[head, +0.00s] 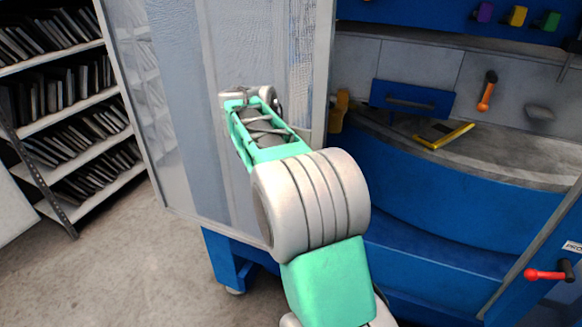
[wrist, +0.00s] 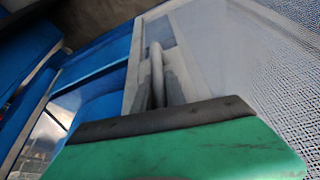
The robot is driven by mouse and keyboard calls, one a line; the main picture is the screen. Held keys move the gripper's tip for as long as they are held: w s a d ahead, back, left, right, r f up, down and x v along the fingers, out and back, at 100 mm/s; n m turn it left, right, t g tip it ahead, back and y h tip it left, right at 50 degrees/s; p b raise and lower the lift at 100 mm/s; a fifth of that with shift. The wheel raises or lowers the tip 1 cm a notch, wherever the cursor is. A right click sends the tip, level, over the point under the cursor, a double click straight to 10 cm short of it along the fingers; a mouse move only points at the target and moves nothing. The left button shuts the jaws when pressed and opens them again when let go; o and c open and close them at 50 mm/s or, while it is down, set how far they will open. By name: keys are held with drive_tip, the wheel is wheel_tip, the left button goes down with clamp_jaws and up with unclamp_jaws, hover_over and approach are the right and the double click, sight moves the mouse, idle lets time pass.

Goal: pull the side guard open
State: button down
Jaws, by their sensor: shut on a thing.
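The side guard (head: 190,75) is a tall, hazy see-through panel in a pale frame at the left of the blue machine. In the wrist view its panel (wrist: 215,45) fills the upper right. A pale upright bar handle (wrist: 157,62) stands on its frame. My gripper (wrist: 159,91) is shut on this handle, with a dark finger on each side of it. In the head view my green and white arm reaches up in front of the guard; the fingers and handle cannot be made out there.
The blue machine (head: 430,215) has a grey worktop with a yellow bracket (head: 443,136) on it. An orange-handled lever (head: 487,90) is on its back wall and a red-knobbed one (head: 546,274) is at the right. Shelves (head: 75,124) stand at the left, with bare floor (head: 130,255) between.

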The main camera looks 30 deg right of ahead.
drive_tip(key=c, duration=1.4)
unclamp_jaws()
drive_tip(key=shift+o, duration=0.2)
drive_tip(key=shift+w, duration=0.1)
drive_tip(key=p+v, duration=0.1)
drive_tip(key=v, duration=0.7)
drive_tip(key=shift+f, duration=0.15)
